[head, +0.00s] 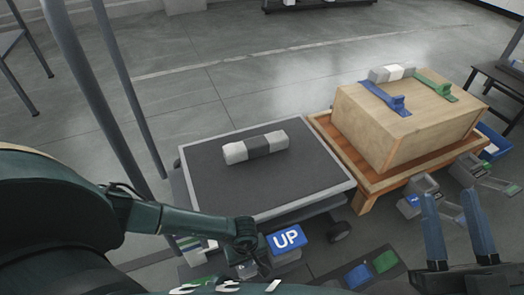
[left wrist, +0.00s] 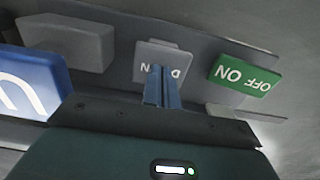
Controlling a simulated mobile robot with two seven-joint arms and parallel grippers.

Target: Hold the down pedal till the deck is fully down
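The lift deck (head: 195,165) has a dark top and pale rim. It stands above the floor, with a wheel showing at its right front. A grey-and-white block (head: 260,147) lies on it. The grey down pedal (left wrist: 150,48) is in the left wrist view, its label partly covered by my fingers. My left gripper (left wrist: 160,70) is shut and empty, its blue fingertips over the pedal's face; I cannot tell how hard they press. In the head view my left gripper (head: 245,258) is beside the blue UP pedal (head: 287,240). My right gripper (head: 455,200) is open and empty at lower right.
The green ON/OFF switch (left wrist: 245,75) and a plain grey block (left wrist: 65,42) flank the down pedal. A wooden box (head: 405,125) stands on a low wooden platform (head: 365,190) right of the deck. A floor panel (head: 370,268) has blue and green pads.

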